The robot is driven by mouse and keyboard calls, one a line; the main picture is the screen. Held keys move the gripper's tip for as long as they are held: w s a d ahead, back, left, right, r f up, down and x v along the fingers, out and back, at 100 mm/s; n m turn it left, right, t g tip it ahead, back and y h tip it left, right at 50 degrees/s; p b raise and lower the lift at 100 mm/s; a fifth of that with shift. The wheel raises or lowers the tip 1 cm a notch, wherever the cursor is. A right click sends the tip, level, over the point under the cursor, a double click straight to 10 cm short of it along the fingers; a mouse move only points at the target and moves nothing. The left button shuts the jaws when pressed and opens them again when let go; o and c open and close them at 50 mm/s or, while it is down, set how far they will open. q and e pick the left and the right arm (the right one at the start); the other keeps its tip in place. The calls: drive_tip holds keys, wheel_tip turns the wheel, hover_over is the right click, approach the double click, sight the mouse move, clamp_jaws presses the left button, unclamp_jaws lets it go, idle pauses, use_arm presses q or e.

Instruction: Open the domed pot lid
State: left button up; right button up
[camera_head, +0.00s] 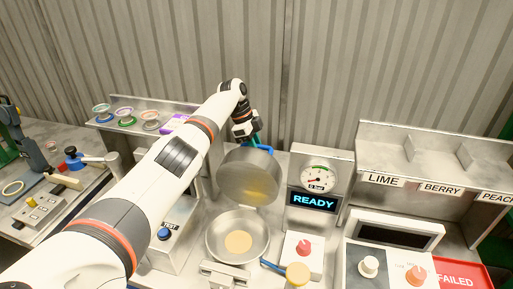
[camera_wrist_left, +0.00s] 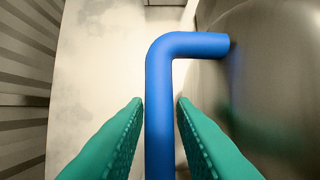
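The domed metal pot lid (camera_head: 250,180) stands tilted up, raised clear of the pot rim. The pot (camera_head: 212,243) below it is uncovered, with a tan round patch on its bottom. The lid's blue handle (camera_head: 262,149) is on its far side, partly hidden. In the left wrist view the bent blue handle (camera_wrist_left: 160,110) runs between the green fingers of my left gripper (camera_wrist_left: 160,101). A narrow gap shows on each side of the handle. The lid's metal surface (camera_wrist_left: 280,70) is at the right there. My right gripper is not in view.
A gauge panel (camera_head: 318,178) reading READY stands right of the pot. A shelf (camera_head: 430,165) with fruit labels is at right. My left arm crosses the left side.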

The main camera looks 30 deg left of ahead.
use_arm(q)
drive_tip(key=b+v, duration=0.2)
drive_tip(key=v, duration=0.8)
drive_tip(key=shift+w+r, duration=0.1)
drive_tip(key=shift+r, duration=0.1)
drive_tip(key=shift+v, duration=0.8)
